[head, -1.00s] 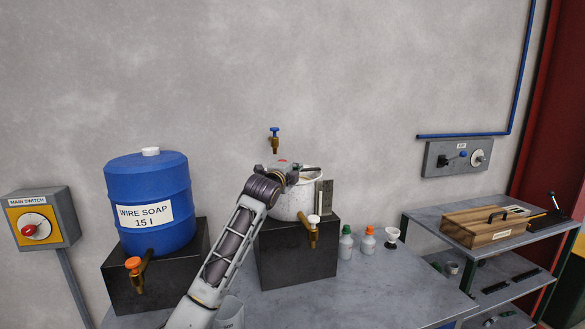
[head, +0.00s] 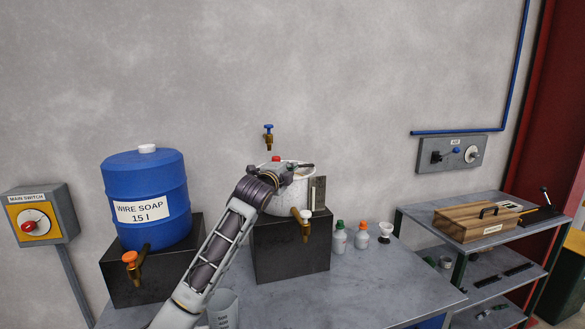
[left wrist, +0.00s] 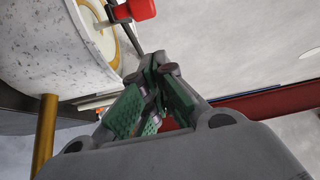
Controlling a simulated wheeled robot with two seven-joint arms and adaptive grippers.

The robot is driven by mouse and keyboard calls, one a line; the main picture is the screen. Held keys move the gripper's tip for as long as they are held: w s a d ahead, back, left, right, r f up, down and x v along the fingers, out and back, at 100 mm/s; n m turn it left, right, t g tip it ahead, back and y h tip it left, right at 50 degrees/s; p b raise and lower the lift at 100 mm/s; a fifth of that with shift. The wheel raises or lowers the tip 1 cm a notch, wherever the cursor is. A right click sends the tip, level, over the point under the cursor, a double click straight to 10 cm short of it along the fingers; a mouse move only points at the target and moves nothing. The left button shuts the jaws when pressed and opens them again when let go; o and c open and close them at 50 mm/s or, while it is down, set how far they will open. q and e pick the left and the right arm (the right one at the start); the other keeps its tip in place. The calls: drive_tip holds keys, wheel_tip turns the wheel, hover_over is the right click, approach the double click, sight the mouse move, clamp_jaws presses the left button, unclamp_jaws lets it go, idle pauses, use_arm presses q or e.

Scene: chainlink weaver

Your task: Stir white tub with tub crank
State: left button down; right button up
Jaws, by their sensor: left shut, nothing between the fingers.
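The white tub (head: 292,196) is a speckled round pot on a black block, partly hidden by my left arm. It fills the upper left of the left wrist view (left wrist: 60,55), with a yellowish ring inside its rim. The tub crank shows by its red knob (left wrist: 137,9) and a grey rod; in the head view the red knob (head: 276,158) stands above the rim. My left gripper (head: 308,166) is over the tub, pointing right. Its green-padded fingers (left wrist: 158,72) are shut and empty, just below the rod. I cannot tell whether they touch it. My right gripper is not in view.
A blue soap drum (head: 147,190) stands on a black block at left. Brass taps (head: 304,222) jut out in front. The tabletop (head: 375,285) front right is clear.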

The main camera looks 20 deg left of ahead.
use_arm(q)
drive_tip(key=shift+s+a+b, duration=0.15)
drive_tip(key=shift+s+a, duration=0.15)
drive_tip(key=shift+s, duration=0.6)
drive_tip(key=shift+s+a+b, duration=0.15)
drive_tip(key=shift+s+a, duration=0.1)
drive_tip(key=shift+s, duration=0.6)
drive_tip(key=shift+s+a+b, duration=0.15)
drive_tip(key=shift+s+a, duration=0.15)
drive_tip(key=shift+s, duration=0.6)
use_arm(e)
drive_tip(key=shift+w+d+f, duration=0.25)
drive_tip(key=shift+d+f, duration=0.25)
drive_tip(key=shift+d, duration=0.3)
use_arm(q)
drive_tip(key=c, duration=2.2)
unclamp_jaws()
